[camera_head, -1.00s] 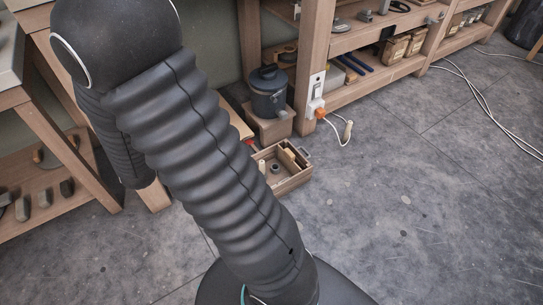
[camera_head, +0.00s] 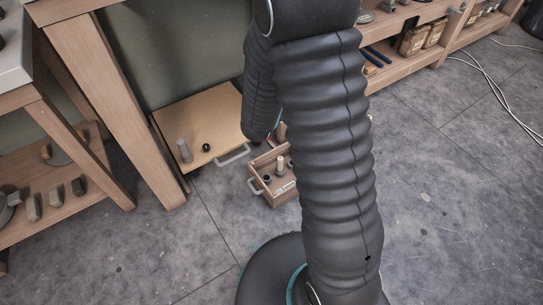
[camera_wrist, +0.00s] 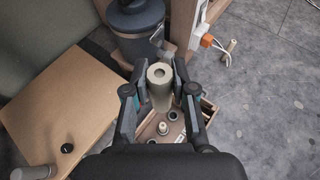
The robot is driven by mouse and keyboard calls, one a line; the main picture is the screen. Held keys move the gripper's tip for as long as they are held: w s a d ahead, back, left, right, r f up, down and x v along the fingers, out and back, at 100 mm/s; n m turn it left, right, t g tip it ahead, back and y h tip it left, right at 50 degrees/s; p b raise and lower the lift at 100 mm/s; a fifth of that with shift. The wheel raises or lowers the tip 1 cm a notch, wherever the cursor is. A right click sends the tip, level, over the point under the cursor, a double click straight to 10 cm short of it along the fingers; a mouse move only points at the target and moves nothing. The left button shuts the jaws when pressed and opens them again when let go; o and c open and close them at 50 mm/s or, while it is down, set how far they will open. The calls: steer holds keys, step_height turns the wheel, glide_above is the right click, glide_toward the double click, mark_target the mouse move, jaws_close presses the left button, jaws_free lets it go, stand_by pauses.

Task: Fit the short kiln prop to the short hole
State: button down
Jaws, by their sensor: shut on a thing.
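My gripper (camera_wrist: 160,68) is shut on a pale, hollow cylindrical kiln prop (camera_wrist: 160,77), seen from its top end in the wrist view. The prop looks upright, over the far part of a wooden box (camera_wrist: 207,106); whether it touches the box is unclear. In the box a pale peg (camera_wrist: 163,127) stands upright, with dark round holes or collars beside it. In the head view the box (camera_head: 253,186) is on the floor, partly hidden by my arm. My gripper and the held prop are hidden there. I cannot tell which hole is the short one.
A dark canister (camera_wrist: 137,28) stands beyond the held prop. A wooden bench leg (camera_head: 130,110) is at left. Open floor (camera_head: 450,200) lies to the right.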

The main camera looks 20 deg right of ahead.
steer(key=s+d+f+m+g+h, duration=0.6)
steer(key=s+d+f+m+g, duration=0.55)
steer(key=s+m+g, duration=0.2)
steer(key=s+a+f+m+g+y+b, duration=0.1)
steer(key=s+a+f+m+g+y, duration=0.4)
steer(key=s+f+m+g+y, duration=0.55)
steer(key=w+a+f+m+t+y, duration=0.1)
steer(key=w+a+m+t+y, duration=0.15)
steer(key=a+m+y, duration=0.5)
steer(key=w+a+f+m+t+y, duration=0.2)
steer(key=w+a+m+y, duration=0.1)
steer(key=a+m+y, duration=0.4)
steer(key=w+d+f+m+t, duration=0.1)
steer(key=w+f+m+t, duration=0.1)
steer(key=w+m+t, duration=0.4)
steer(key=w+d+f+m+t+b, duration=0.1)
steer(key=w+m+t, duration=0.6)
steer(key=w, duration=0.5)
steer(key=shift+w+d+f+t+y, duration=0.15)
steer(key=shift+d+f+t+y, duration=0.1)
steer(key=shift+f+t+y, duration=0.15)
